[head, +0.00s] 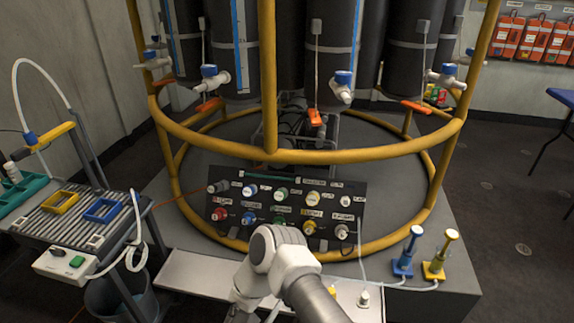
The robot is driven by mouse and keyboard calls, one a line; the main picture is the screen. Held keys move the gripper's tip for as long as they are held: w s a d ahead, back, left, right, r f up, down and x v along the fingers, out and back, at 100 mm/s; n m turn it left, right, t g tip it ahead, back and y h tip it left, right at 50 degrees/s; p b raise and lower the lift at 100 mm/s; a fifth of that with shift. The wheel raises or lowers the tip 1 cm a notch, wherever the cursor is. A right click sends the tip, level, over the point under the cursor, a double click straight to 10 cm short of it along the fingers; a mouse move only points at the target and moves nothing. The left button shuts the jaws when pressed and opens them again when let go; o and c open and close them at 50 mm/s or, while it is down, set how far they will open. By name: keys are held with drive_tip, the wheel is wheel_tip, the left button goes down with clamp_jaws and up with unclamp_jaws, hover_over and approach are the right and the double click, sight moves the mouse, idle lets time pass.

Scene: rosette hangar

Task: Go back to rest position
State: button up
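My white arm reaches up from the bottom edge in the head view, bends in front of the dark control panel (262,202), and turns back down to the left. Its far end is cut off by the bottom edge, so my gripper's fingers do not show. I cannot see whether the gripper holds anything. The panel carries two rows of coloured round knobs with labels, and my arm covers part of its lower edge.
A yellow tubular frame (310,155) with dark cylinders and valves stands behind the panel. A white ledge (195,272) runs below it. Blue (408,250) and yellow (440,255) plunger-like devices stand at right. A cart (65,215) with trays and a bucket (118,298) are at left.

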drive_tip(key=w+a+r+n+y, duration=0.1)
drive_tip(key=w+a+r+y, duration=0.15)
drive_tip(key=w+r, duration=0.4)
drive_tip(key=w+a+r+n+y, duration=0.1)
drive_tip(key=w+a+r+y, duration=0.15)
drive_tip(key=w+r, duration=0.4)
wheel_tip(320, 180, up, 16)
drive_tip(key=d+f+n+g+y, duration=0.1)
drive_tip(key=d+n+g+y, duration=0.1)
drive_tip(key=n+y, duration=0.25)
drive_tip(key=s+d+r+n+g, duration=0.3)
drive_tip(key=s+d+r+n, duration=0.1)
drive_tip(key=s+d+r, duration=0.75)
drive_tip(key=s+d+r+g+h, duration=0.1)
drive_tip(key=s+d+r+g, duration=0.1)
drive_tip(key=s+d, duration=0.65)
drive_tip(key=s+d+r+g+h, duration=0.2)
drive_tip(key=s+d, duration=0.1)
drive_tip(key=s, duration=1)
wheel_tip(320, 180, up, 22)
drive_tip(key=p, duration=2.3)
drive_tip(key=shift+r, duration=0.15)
